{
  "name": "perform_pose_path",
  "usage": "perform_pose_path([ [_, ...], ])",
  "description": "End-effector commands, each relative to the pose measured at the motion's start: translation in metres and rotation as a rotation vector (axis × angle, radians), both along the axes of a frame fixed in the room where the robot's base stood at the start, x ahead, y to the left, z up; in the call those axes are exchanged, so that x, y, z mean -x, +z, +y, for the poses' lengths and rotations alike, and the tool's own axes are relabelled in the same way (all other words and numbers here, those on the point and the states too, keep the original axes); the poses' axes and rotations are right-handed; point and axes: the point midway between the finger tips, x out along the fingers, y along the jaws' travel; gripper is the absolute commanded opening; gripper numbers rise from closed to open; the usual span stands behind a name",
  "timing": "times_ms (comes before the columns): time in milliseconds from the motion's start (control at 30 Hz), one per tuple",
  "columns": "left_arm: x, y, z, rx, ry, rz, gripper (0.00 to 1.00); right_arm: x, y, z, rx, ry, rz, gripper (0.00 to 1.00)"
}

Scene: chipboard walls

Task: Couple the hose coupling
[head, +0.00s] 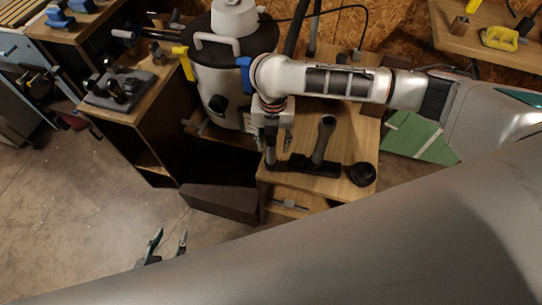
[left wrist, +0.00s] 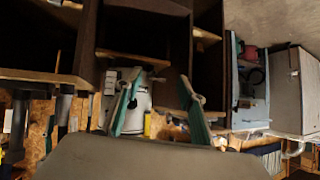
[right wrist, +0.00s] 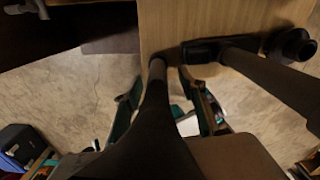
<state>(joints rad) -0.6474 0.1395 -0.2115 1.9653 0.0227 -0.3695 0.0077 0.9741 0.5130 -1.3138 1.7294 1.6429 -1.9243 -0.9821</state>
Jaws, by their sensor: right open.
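My right gripper (head: 276,140) is over the left edge of the small wooden table. In the right wrist view it (right wrist: 165,100) is open, and a dark tube (right wrist: 156,95) passes between its fingers without visible contact. This tube shows beside the fingers in the head view (head: 270,152); I cannot tell whether it is the hose coupling. A grey and white vacuum canister (head: 228,70) stands behind, with a dark hose (head: 294,28) near its right side. My left gripper (head: 166,248) is open and empty, low over the floor; the canister also shows in the left wrist view (left wrist: 136,118).
On the small table (head: 350,130) lie a black floor nozzle with its tube (head: 322,142) and a black round piece (head: 362,174). A dark box (head: 222,202) is below left. A cabinet with a grey fixture (head: 120,88) stands left. The front floor is free.

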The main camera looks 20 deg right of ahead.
Motion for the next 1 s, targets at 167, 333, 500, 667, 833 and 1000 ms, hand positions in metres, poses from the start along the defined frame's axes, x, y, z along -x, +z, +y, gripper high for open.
perform_pose_path([
  [167, 0.0, -0.004, 0.001, -0.007, -0.002, -0.001, 0.4, 0.001, -0.017, 0.002, -0.003, -0.002, 0.002, 0.41],
  [333, 0.001, -0.013, 0.002, -0.013, -0.004, 0.003, 0.4, 0.0, -0.038, 0.004, -0.004, -0.003, 0.006, 0.41],
  [500, 0.0, -0.02, 0.005, -0.025, -0.005, 0.002, 0.4, -0.002, -0.062, 0.004, -0.004, -0.004, 0.005, 0.41],
  [667, -0.007, -0.011, 0.007, -0.028, -0.003, -0.017, 0.4, -0.003, -0.065, 0.004, -0.003, -0.003, 0.0, 0.41],
  [833, -0.01, -0.009, 0.007, -0.027, -0.002, -0.023, 0.4, -0.003, -0.063, 0.004, -0.004, -0.003, -0.002, 0.28],
  [1000, -0.009, -0.011, 0.007, -0.027, -0.002, -0.019, 0.4, -0.003, -0.063, 0.004, -0.004, -0.003, -0.002, 0.0],
])
